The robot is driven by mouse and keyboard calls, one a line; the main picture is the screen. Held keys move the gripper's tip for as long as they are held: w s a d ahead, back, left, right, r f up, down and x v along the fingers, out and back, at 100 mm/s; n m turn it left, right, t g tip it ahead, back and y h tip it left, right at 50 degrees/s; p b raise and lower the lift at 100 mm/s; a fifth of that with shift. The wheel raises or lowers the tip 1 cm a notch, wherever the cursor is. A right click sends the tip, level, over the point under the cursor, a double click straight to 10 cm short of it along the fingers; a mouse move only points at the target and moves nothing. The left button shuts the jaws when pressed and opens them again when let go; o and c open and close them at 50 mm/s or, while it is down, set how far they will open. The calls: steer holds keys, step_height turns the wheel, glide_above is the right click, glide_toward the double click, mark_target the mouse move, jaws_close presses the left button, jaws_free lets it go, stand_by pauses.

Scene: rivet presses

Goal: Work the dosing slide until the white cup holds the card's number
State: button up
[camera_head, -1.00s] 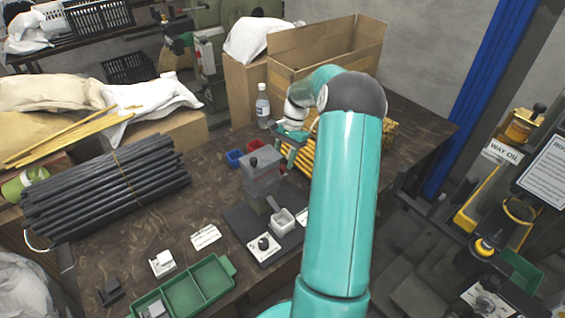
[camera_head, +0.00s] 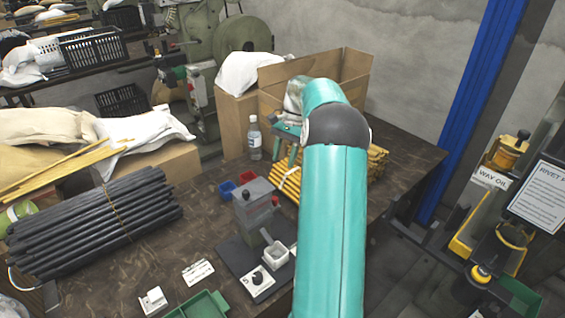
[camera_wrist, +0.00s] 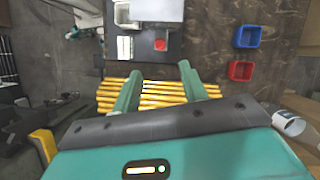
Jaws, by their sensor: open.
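My gripper (camera_head: 286,152) is behind the box, over the yellow rods, partly hidden by my arm. In the wrist view my gripper (camera_wrist: 158,84) is open and empty, fingers apart above the rods. A red knob (camera_wrist: 160,45) shows at the box (camera_wrist: 155,12), ahead of the fingertips and apart from them.
A blue bin (camera_head: 227,191) and a red bin (camera_head: 249,177) sit behind the box. Yellow rods (camera_head: 375,163) lie at the back, near a bottle (camera_head: 254,138) and cardboard box (camera_head: 362,70). Black rods (camera_head: 95,215) lie left. A dial unit (camera_head: 257,283) and green tray (camera_head: 203,306) are in front.

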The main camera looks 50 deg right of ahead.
mark_target(275, 198)
steer(key=a+f+m, duration=0.1)
steer(key=f+m, duration=0.1)
steer(key=f, duration=0.2)
steer(key=a+f+m+t, duration=0.1)
steer(key=a+f+m, duration=0.1)
steer(key=f, duration=0.2)
steer(key=s+a+f+m+t, duration=0.1)
steer(key=a+f+m, duration=0.1)
steer(key=f, duration=0.3)
steer(key=shift+s, duration=0.1)
steer(key=shift+c, duration=0.2)
